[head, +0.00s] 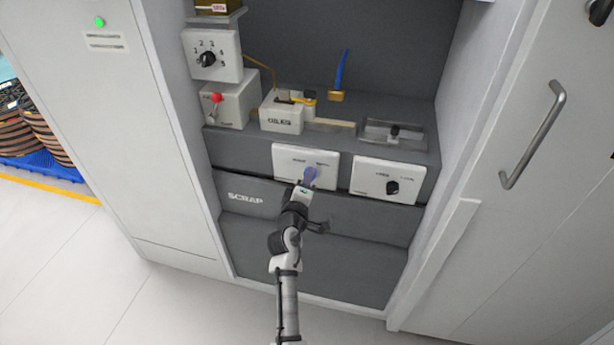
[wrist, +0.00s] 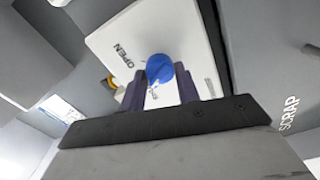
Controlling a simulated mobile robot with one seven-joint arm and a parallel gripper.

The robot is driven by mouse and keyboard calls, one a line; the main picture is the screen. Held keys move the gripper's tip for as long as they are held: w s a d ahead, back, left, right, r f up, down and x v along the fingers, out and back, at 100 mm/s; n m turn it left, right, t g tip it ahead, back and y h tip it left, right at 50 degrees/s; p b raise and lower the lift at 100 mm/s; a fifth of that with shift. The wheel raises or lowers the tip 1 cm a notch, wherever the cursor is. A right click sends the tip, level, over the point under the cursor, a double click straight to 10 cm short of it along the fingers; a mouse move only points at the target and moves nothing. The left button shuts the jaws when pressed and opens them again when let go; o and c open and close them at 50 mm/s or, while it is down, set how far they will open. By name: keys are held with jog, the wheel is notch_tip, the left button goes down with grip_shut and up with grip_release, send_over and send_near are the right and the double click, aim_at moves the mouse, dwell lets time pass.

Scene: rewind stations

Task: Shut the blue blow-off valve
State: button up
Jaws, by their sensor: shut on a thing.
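A white panel (head: 286,164) on the grey front carries a blue knob (head: 311,173), the only blue turning control there. In the wrist view, the blue knob (wrist: 160,68) sits on the white panel (wrist: 118,48), beside the word OPEN; the other label is too small to read. My gripper (head: 304,187) reaches the panel from below. In the wrist view, my gripper (wrist: 160,84) has its two dark fingers on either side of the knob, shut on it. The fingers hide part of the knob and its pointer direction is unclear.
A second white panel (head: 372,187) with a black knob stands close on the right. On the shelf above are a white box (head: 281,117), a brass block with an upright blue lever (head: 342,69), and a red-knobbed box (head: 238,106). Cabinet walls bound both sides.

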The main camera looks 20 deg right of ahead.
jog(key=shift+n+p, duration=0.65)
jog(key=shift+n, duration=1.05)
jog(key=o, duration=1)
jog(key=b+v, duration=0.3)
jog(key=v, duration=1.1)
